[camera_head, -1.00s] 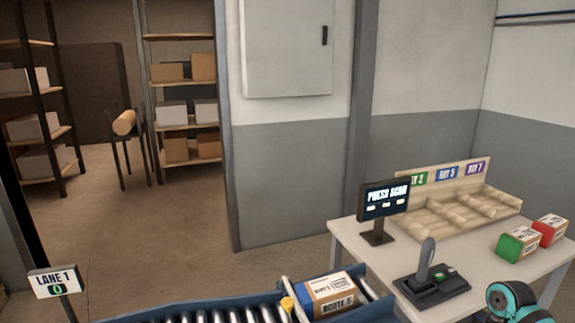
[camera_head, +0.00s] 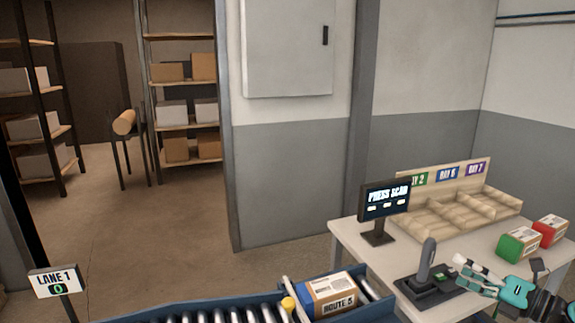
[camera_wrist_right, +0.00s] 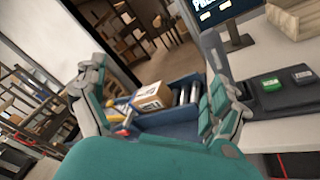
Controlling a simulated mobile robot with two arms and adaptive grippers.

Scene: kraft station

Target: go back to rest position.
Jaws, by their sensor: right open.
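My right gripper (camera_head: 464,272) is teal and grey, over the right side of the white table in the head view. Its fingers are spread and empty, and point left toward the scanner stand. In the right wrist view the open fingers (camera_wrist_right: 155,78) frame a cardboard parcel (camera_wrist_right: 152,96) beyond them, apart from it. That parcel, labelled Route 5 (camera_head: 333,296), lies in the blue roller conveyor (camera_head: 262,297). My left gripper is in neither view.
On the table (camera_head: 353,238) stand a screen reading PRESS SCAN (camera_head: 384,199), a grey scanner on a black base (camera_head: 425,262), a wooden bay sorter (camera_head: 415,222), a green box (camera_head: 517,245) and a red box (camera_head: 550,230). A Lane 1 sign (camera_head: 55,282) stands at left.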

